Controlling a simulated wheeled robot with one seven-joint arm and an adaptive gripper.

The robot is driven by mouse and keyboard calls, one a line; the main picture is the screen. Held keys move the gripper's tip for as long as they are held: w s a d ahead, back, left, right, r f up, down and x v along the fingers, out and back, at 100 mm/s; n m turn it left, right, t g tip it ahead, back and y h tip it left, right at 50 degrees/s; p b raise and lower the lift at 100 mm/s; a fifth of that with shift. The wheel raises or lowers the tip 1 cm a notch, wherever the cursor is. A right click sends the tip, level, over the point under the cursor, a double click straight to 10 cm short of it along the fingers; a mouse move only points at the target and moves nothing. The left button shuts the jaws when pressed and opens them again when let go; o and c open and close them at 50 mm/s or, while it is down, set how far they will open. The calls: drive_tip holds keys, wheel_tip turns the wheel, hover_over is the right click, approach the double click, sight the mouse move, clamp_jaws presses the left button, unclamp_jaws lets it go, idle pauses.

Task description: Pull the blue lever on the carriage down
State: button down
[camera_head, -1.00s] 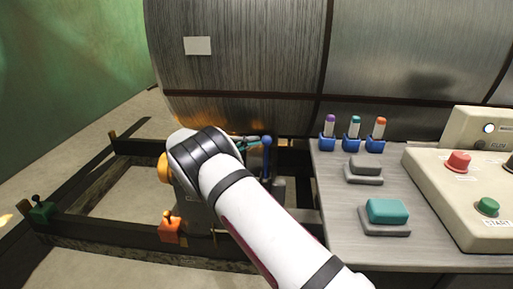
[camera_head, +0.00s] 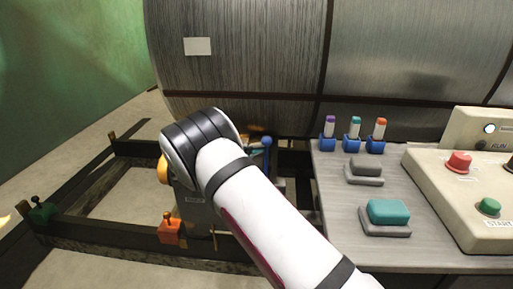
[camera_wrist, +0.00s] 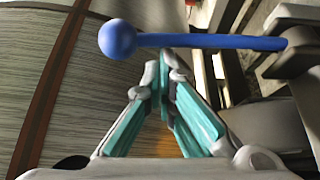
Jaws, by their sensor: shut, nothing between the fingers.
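The blue lever shows in the wrist view as a blue rod (camera_wrist: 210,42) with a round ball knob (camera_wrist: 117,39), running to a grey pivot (camera_wrist: 296,45) at the right. My gripper (camera_wrist: 165,58) is shut and empty, its teal-sided fingertips just short of the rod in the picture; I cannot tell whether they touch it. In the head view the lever's blue knob (camera_head: 266,141) shows just right of my wrist. The carriage (camera_head: 194,207) is a grey box below my wrist, largely hidden by my arm. My gripper is mostly hidden in the head view.
A large metal drum (camera_head: 250,50) stands close behind the lever. Dark rails (camera_head: 100,226) run at the lower left. An orange block (camera_head: 170,232) and a green block (camera_head: 42,213) sit on them. A grey bench (camera_head: 335,215) with markers, buttons and a control box (camera_head: 480,200) fills the right.

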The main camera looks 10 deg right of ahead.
drive_tip(key=shift+s+a, duration=0.2)
drive_tip(key=shift+s, duration=0.45)
drive_tip(key=shift+r, duration=0.2)
wheel_tip(320, 180, up, 10)
drive_tip(key=shift+f, duration=0.1)
